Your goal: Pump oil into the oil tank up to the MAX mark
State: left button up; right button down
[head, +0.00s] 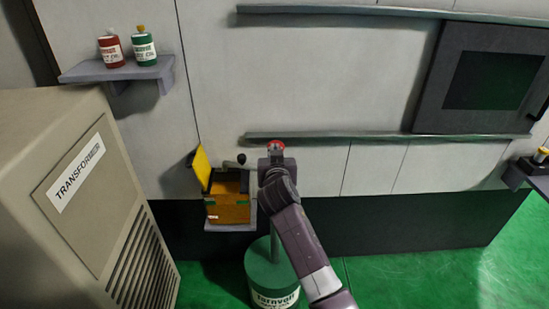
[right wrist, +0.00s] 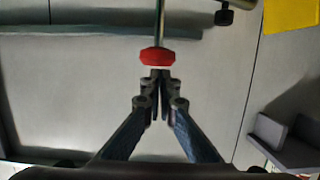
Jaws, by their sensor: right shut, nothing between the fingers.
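The oil tank (head: 229,208) is an orange box with a green line near its top and a small red mark low on its front. Its yellow lid (head: 201,168) stands open, and its corner shows in the right wrist view (right wrist: 290,14). A green drum (head: 262,284) stands on the floor, with a thin rod above it. A red knob (right wrist: 157,56) on the rod also shows in the head view (head: 276,145). My right gripper (right wrist: 160,78) is shut and empty, its fingertips right at the knob; I cannot tell whether they touch. My left gripper is out of view.
A beige transformer cabinet (head: 60,240) fills the left. A wall shelf (head: 85,73) holds a red bottle (head: 111,52) and a green bottle (head: 144,48). A dark ball (head: 241,158) sits beside the tank lid. A rail (head: 340,136) runs along the wall behind the knob.

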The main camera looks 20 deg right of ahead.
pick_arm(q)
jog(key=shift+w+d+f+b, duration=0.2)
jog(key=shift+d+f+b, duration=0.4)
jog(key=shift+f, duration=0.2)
pick_arm(e)
jog(key=v, duration=0.6)
jog(key=shift+d, duration=0.15)
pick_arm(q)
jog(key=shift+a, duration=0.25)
pick_arm(e)
jog(key=shift+s+r, duration=0.1)
